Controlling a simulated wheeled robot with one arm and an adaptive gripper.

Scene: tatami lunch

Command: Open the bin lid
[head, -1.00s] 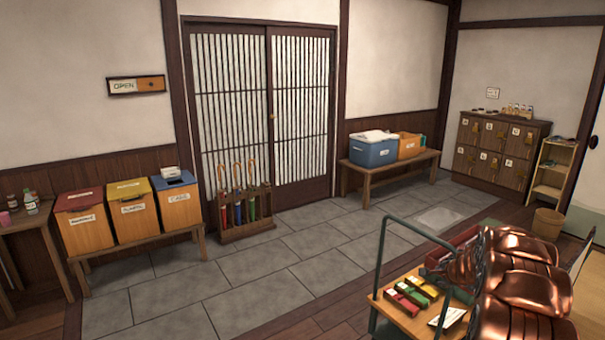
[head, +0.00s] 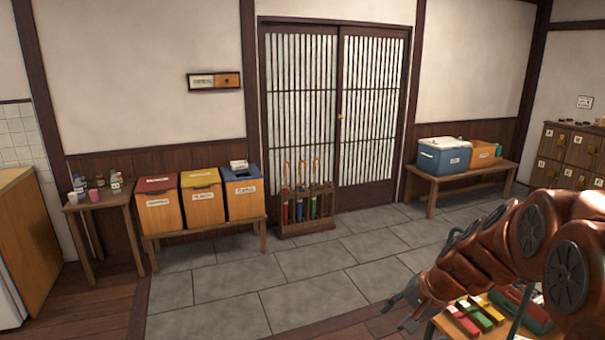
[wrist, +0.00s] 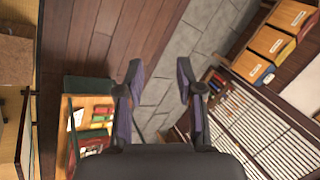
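Three wooden bins stand in a row on a low bench at the left in the head view. The left bin has a red lid (head: 157,184), the middle one a yellow lid (head: 201,178), and the right one a blue top (head: 241,176) with a small pale item on it. The red and yellow lids look shut. The bins also show at the upper right of the wrist view, where the middle bin (wrist: 270,41) is clear. My gripper (wrist: 160,68) is open, with nothing between its fingers. It is far from the bins, at the lower right in the head view.
An umbrella rack (head: 308,221) stands right of the bins. A small table (head: 85,203) with bottles and cups is to their left. A cart (head: 440,325) with coloured boxes is beneath my arm. A blue cooler (head: 443,158) stands on the right bench. The stone floor (head: 250,275) is clear.

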